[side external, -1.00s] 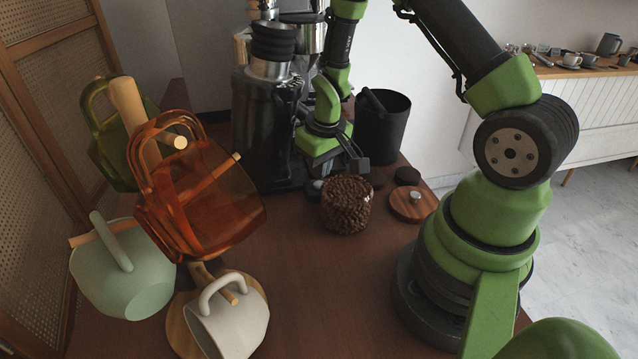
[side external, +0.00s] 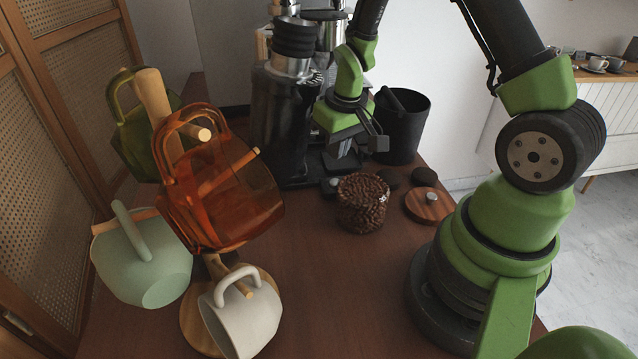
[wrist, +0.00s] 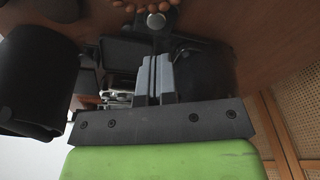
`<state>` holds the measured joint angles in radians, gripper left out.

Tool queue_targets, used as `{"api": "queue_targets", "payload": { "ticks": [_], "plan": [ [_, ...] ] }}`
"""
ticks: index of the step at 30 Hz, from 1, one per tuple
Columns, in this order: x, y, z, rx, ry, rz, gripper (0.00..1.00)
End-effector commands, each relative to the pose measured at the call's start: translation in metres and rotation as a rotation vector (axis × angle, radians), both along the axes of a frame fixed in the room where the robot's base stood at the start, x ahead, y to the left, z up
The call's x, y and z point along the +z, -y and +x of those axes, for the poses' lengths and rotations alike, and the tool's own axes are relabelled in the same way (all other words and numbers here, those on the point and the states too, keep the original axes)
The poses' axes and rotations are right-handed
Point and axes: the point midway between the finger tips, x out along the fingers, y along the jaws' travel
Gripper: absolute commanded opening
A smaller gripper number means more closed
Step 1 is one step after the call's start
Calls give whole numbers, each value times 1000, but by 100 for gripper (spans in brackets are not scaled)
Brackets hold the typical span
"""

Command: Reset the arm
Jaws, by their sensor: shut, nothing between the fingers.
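My gripper (side external: 377,143) is in the middle of the side external view, at the end of my green and black arm. It is above the far part of the brown cart top, behind and above a glass jar of coffee beans (side external: 362,204). In the wrist view its two grey fingers (wrist: 158,67) are together with nothing between them. The jar's beans show at the top edge of the wrist view (wrist: 155,5).
A black bin (side external: 402,130) stands close right of my gripper, and a coffee machine (side external: 280,130) close left. A round wooden lid (side external: 428,206) lies by the jar. A mug stand at left holds orange (side external: 225,200), green, mint and white mugs. The front middle is clear.

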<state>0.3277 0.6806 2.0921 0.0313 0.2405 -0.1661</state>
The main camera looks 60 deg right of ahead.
Motion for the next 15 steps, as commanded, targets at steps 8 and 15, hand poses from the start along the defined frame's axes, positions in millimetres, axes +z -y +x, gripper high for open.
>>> {"api": "queue_targets", "payload": {
  "ticks": [8, 15],
  "plan": [
    [84, -24, -5, -155, 144, 68, 0],
    [165, -72, -45, -102, 281, 113, 0]
  ]
}}
